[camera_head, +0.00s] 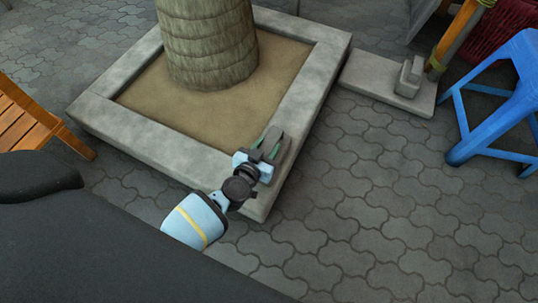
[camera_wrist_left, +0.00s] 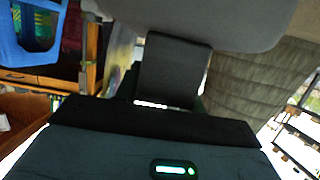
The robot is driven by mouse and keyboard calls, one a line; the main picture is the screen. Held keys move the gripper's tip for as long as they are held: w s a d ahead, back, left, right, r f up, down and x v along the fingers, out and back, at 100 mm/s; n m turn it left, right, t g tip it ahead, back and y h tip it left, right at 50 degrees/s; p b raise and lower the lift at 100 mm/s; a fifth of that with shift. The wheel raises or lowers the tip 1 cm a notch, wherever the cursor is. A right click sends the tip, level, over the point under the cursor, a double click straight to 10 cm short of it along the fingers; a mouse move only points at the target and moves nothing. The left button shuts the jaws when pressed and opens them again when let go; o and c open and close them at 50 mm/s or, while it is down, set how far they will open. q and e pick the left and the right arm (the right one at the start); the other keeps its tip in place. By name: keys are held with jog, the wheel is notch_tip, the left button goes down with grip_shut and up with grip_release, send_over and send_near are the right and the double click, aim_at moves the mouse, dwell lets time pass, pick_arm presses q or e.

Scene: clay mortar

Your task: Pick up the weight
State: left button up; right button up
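The weight (camera_head: 408,78) is a small grey block with a narrower upright part. In the head view it sits on a flat concrete slab (camera_head: 372,76) at the upper right, beside an orange post. My left gripper (camera_head: 275,143) is over the near right edge of the stone planter, left of and nearer than the weight, and well apart from it. Its fingers look apart, with nothing visible between them. In the left wrist view a dark finger (camera_wrist_left: 172,70) shows, and I cannot make out the weight there. My right gripper is not in view.
A stone-edged planter (camera_head: 130,128) holds a thick palm trunk (camera_head: 208,45). A wooden chair (camera_head: 25,118) is at left. The paving at lower right is clear.

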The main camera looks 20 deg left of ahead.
pick_arm(q)
grip_shut()
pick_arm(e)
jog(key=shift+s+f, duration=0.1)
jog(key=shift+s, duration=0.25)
pick_arm(q)
jog(key=shift+w+r, duration=0.25)
jog(key=shift+r, duration=0.1)
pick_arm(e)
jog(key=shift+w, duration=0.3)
